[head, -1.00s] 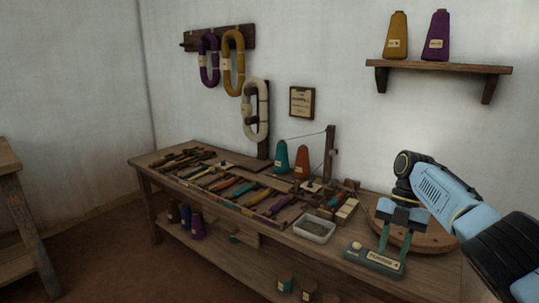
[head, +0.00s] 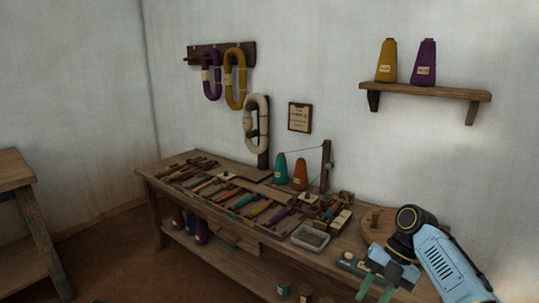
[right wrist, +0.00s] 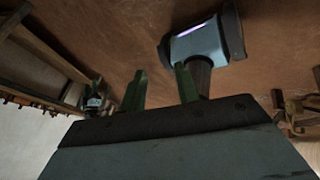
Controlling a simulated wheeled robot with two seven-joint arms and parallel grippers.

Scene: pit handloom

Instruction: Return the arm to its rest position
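My right arm comes in at the lower right of the head view. Its gripper (head: 375,296) points down in front of the bench's right end. Its two green fingers stand apart with nothing between them, and the right wrist view also shows the gripper (right wrist: 160,82) open and empty. My left gripper is not in the head view.
The wooden bench (head: 153,172) holds rows of tools, a grey tray (head: 310,238), a teal cone (head: 280,167) and an orange cone (head: 300,174). A round wooden board (head: 372,220) lies near my right arm, which partly hides it. A shelf (head: 425,91) is above.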

